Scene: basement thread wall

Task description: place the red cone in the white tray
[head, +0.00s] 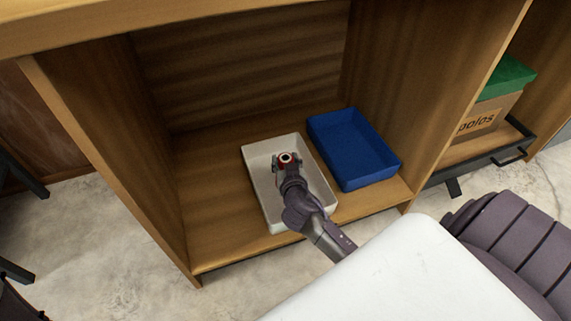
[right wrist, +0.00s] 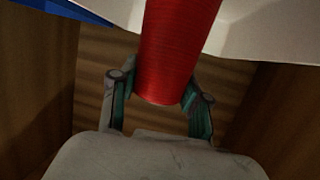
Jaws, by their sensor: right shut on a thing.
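In the right wrist view the red cone (right wrist: 175,50) stands between the two fingers. My right gripper (head: 288,167) is shut on it, over the white tray (head: 322,187). I cannot tell whether the cone touches the tray floor. The white tray (right wrist: 262,30) also shows behind the cone in the wrist view. My arm hides part of the tray. My left gripper is not in view.
A blue tray (head: 372,172) sits just right of the white tray on the same wooden shelf (head: 215,222). Wooden side walls (head: 110,150) and a top board (head: 130,20) enclose the compartment. A green-lidded box (head: 484,117) stands in the bay to the right.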

